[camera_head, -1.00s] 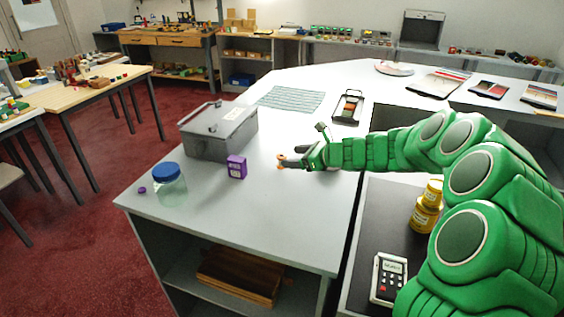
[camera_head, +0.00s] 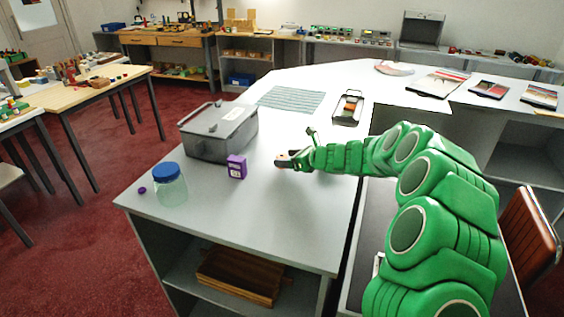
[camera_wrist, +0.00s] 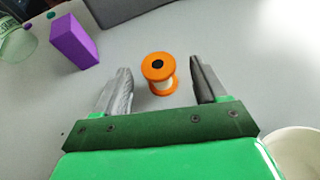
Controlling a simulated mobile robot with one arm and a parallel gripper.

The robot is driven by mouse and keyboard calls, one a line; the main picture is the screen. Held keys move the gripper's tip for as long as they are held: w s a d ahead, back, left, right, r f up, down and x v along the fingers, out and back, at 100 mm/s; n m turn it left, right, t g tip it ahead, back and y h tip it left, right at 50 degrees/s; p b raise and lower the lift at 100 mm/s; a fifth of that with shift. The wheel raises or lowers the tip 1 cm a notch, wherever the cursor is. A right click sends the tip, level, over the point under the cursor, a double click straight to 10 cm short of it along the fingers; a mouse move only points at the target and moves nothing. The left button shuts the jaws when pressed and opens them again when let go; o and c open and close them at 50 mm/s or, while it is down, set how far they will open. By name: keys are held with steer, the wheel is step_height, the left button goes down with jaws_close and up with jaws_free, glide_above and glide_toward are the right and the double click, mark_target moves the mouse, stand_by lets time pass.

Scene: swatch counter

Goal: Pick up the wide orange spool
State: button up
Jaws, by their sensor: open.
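The wide orange spool (camera_wrist: 158,73) stands on the grey counter in the wrist view, with orange flanges, a dark centre hole and a pale wound middle. My gripper (camera_wrist: 163,82) is open, with one finger on each side of the spool and a gap to both. The spool looks free of the fingers, near the level of their tips. In the head view my gripper (camera_head: 282,161) is low over the counter, and its fingers and wrist hide most of the spool.
A purple box (camera_head: 236,167) stands left of my gripper, also in the wrist view (camera_wrist: 74,41). A blue-lidded jar (camera_head: 170,185) and a grey metal box (camera_head: 219,133) are farther left. A white round container (camera_wrist: 294,153) is at the wrist view's lower right. The counter front is clear.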

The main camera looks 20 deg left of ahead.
steer(key=shift+x, duration=1.45)
steer(key=shift+s, duration=0.1)
steer(key=c, duration=1)
steer(key=shift+c, duration=0.2)
steer(key=shift+r, duration=0.1)
